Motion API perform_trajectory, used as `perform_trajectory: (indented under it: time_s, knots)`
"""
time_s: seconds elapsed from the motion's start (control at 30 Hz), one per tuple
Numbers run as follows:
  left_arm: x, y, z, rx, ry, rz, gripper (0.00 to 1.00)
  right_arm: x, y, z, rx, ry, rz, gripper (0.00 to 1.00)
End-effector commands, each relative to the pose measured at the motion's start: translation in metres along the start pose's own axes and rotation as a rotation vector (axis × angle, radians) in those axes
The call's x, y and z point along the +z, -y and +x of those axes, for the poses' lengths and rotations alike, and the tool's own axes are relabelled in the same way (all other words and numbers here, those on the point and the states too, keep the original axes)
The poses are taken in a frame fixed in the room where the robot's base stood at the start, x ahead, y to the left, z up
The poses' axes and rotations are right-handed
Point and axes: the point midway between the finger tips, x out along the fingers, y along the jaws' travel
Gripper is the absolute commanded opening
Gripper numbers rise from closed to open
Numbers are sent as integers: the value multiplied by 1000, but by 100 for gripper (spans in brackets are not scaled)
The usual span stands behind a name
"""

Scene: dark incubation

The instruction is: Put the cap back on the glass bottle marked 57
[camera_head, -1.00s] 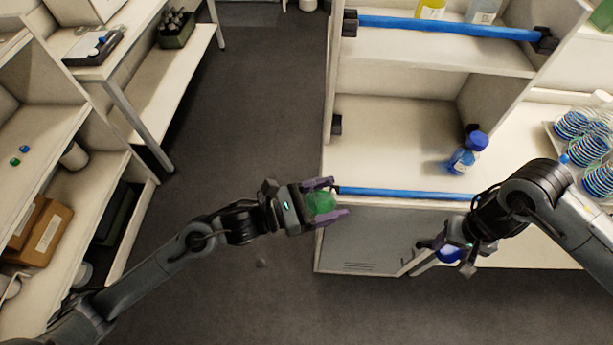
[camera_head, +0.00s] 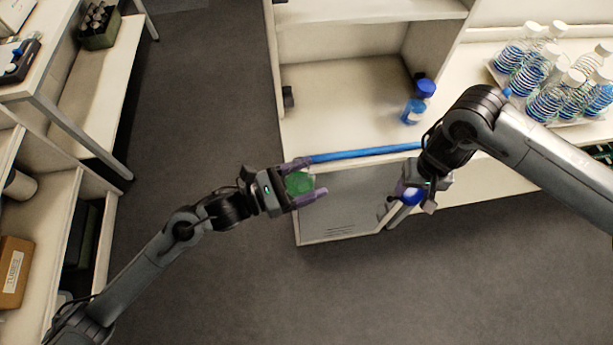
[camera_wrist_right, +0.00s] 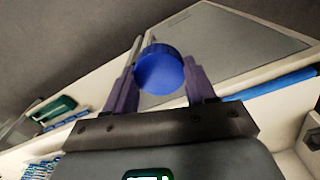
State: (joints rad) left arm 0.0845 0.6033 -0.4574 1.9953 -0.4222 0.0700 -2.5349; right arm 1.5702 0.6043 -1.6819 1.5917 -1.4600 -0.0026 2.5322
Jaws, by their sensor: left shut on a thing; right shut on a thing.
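My left gripper (camera_head: 309,178) is shut on a translucent green object (camera_head: 299,183), which looks like a glass bottle seen from above. Any number on it cannot be read. My right gripper (camera_head: 408,205) is shut on a blue cap (camera_head: 413,196). In the right wrist view the round blue cap (camera_wrist_right: 160,72) sits between the two purple fingers, with no bottle under it visible. Both grippers are in front of the cabinet, with the cap to the right of the green object and clearly apart from it.
A blue-capped bottle (camera_head: 416,104) stands on the cabinet shelf (camera_head: 335,105) behind a blue rail (camera_head: 365,153). Several ringed clear bottles (camera_head: 545,75) stand on a tray at the right. A shelf unit with a brown box (camera_head: 14,270) is at the left. The floor between is clear.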

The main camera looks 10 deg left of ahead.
Motion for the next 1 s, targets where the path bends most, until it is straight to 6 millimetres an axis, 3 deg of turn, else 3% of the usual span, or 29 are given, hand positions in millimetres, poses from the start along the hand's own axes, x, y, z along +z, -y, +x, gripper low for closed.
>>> perform_trajectory:
  time_s: [0.17,0.43,0.7,1.0]
  knots:
    - [2,0,0,0,4,2,13,-10,38,-28,2,-7,-72,27]
    - [2,0,0,0,4,2,13,-15,119,-90,4,-7,-233,27]
    - [2,0,0,0,4,2,13,2,197,-150,5,-6,-395,27]
    - [2,0,0,1,4,2,13,28,251,-187,3,-2,-510,27]
